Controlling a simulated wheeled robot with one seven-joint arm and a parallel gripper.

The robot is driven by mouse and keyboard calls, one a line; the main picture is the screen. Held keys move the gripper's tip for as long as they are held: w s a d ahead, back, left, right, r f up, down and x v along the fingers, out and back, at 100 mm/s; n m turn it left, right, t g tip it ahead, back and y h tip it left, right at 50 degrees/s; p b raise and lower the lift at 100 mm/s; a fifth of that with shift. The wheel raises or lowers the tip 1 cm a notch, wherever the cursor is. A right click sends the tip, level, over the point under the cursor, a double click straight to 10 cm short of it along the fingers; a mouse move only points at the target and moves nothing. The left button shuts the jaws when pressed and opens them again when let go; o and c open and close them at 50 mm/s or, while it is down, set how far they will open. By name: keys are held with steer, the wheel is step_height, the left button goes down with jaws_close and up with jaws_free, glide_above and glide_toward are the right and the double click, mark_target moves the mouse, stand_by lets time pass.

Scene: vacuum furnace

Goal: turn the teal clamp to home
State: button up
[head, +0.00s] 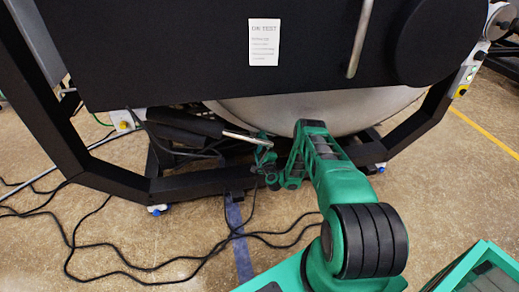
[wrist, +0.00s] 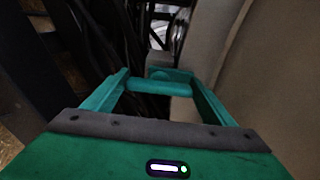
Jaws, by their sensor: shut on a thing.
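My gripper (head: 276,172) reaches in low under the front of the furnace in the head view. In the wrist view my gripper (wrist: 157,84) has its two green fingers on either side of a short teal bar, which I take to be part of the teal clamp (wrist: 158,89); the fingers are shut on it. In the head view the teal clamp (head: 263,150) is small, beside the end of a bare metal rod and close to my fingers. Its exact angle is hard to tell, and the fingers partly hide it.
The furnace's black front (head: 200,50) and rounded silver underside (head: 330,108) hang close above my arm. A black frame bar (head: 115,183) runs low across the front. Black cables (head: 150,262) lie loose on the floor at left. Dark hoses fill the wrist view's background.

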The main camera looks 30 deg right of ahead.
steer(key=shift+s+d+f, duration=0.1)
steer(key=shift+f, duration=0.05)
steer(key=o, duration=0.9)
steer(key=shift+c, duration=0.2)
steer(key=shift+o, duration=0.9)
